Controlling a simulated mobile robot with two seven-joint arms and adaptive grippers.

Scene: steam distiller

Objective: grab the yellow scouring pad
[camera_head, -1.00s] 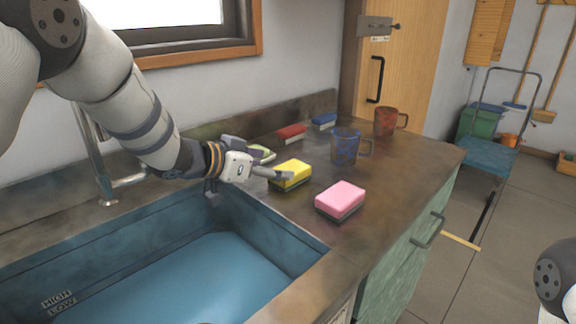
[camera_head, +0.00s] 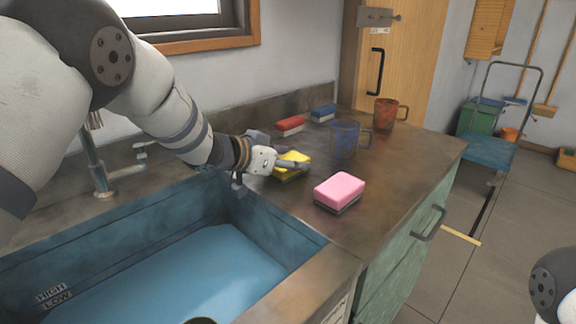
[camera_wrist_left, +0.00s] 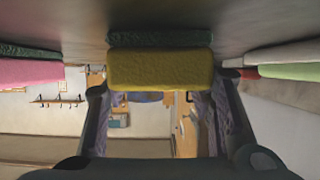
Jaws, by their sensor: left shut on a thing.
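The yellow scouring pad (camera_head: 293,158) lies on the counter behind the sink's right end, partly hidden by my left gripper (camera_head: 283,163). In the left wrist view the yellow pad (camera_wrist_left: 160,69), with its dark green scouring side, sits between the two fingers. My left gripper is shut on it, and the pad still appears to rest on the counter. My right gripper is out of view; only a part of my right arm shows at the lower right.
A pink pad (camera_head: 339,190) lies nearby, toward the counter's front edge. Red (camera_head: 289,124) and blue (camera_head: 323,112) pads lie behind. A blue mug (camera_head: 344,139) and a red mug (camera_head: 386,112) stand to the right. The blue sink (camera_head: 290,262) opens at the left.

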